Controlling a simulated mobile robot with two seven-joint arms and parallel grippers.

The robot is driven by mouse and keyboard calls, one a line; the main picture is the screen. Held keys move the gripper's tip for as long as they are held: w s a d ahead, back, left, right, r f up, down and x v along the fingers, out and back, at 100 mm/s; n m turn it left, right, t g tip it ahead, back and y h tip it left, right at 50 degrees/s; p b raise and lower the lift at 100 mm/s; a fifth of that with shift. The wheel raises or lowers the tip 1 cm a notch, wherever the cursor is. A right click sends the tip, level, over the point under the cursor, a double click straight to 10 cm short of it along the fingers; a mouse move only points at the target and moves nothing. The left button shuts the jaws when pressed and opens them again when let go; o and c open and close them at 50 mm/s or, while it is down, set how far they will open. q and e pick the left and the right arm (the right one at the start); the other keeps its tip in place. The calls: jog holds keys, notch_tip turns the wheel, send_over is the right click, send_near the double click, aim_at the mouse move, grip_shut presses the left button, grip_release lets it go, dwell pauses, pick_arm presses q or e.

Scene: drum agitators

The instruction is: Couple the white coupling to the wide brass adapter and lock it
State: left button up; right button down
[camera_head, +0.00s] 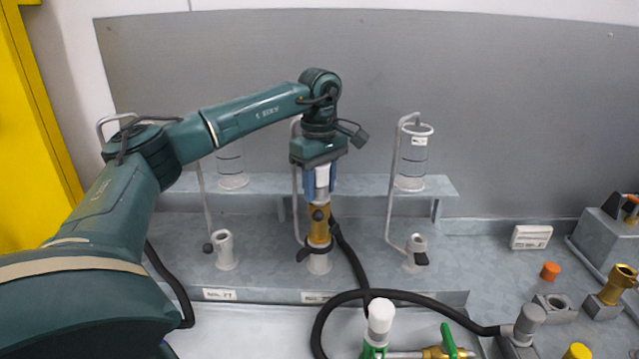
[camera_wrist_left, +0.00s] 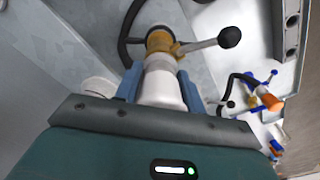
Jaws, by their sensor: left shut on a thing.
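My left gripper (camera_head: 321,188) has its blue fingers shut on a white tapered body, which I take for the white coupling (camera_wrist_left: 161,84). It is roughly upright above the middle holder of the bench. Directly below it is a brass piece (camera_head: 318,224), also in the left wrist view (camera_wrist_left: 160,41), with a lever ending in a black knob (camera_wrist_left: 230,37). White part and brass piece are in line; I cannot tell whether they are locked. Another brass fitting (camera_head: 622,281) stands on a grey block at the right; I cannot tell which is the wide adapter. My right gripper is not in view.
White holders (camera_head: 225,250) (camera_head: 415,252) stand either side, with bent rods and clear cylinders (camera_head: 412,155) behind. A black hose (camera_head: 350,294) loops across the front. A white-topped green valve (camera_head: 380,320) and an orange cap (camera_head: 550,271) are at the right front.

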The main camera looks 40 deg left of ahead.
pick_arm(q)
jog(key=shift+f, duration=0.35)
dwell(0.4)
jog(key=o, duration=1.3)
jog(key=shift+c, duration=0.4)
jog(key=shift+c, duration=0.3)
notch_tip(320, 180, up, 2)
jog(key=shift+r+p, duration=0.2)
jog(key=shift+p, duration=0.4)
jog(key=shift+r, duration=3.8)
